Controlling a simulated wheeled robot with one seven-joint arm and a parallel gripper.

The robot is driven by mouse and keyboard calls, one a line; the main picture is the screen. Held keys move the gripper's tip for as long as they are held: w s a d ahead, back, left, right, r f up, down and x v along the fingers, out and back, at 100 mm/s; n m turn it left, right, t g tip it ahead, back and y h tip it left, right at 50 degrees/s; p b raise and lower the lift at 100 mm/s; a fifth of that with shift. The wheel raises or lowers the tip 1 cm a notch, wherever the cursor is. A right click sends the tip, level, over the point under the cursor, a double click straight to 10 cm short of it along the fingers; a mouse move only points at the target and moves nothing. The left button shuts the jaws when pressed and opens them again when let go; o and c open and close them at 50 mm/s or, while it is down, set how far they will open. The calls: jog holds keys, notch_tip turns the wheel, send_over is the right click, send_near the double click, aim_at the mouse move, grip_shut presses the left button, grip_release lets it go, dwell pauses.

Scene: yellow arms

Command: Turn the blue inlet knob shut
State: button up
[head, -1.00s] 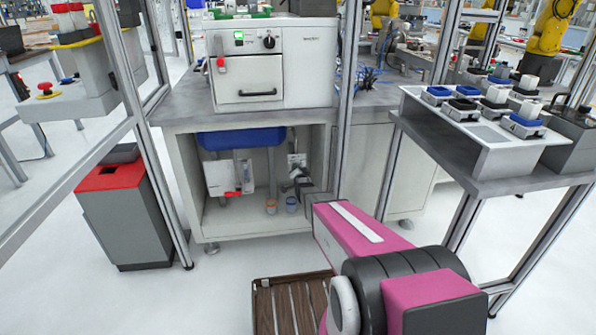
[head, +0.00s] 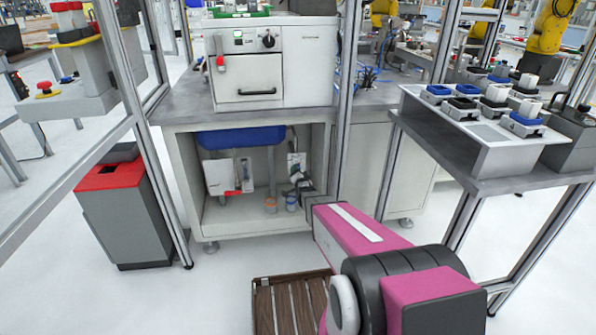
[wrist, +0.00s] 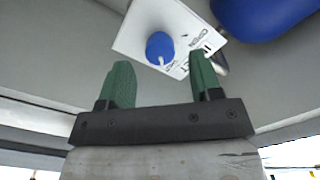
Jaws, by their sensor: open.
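The blue inlet knob (wrist: 160,47) is round with a white mark on its face. It sits on a white label plate (wrist: 185,25) with "INLET", "OPEN" and other lettering, in the wrist view. My gripper (wrist: 160,78) has two green fingers spread apart, empty, one to each side below the knob in the picture. The knob lies beyond the fingertips, between their lines; I see no contact. In the head view my gripper (head: 296,180) is inside the open cabinet, in front of the plate (head: 297,163) on its right side. The knob cannot be made out there.
A blue basin (head: 240,138) hangs under the worktop; its blue underside (wrist: 265,15) is close at upper right in the wrist view. A white box (head: 220,177), a vertical pipe (head: 272,168) and small jars (head: 271,205) share the cabinet. A metal post (head: 347,100) stands beside the opening.

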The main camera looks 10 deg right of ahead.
jog(key=s, duration=0.7)
jog(key=s+r+n+g, duration=0.2)
jog(key=s+n+g, duration=0.2)
jog(key=s+g, duration=0.5)
jog(key=s+r+n+g, duration=0.2)
jog(key=s+n+g, duration=0.3)
jog(key=s, duration=1.3)
jog(key=g, duration=0.4)
jog(key=shift+r, duration=0.15)
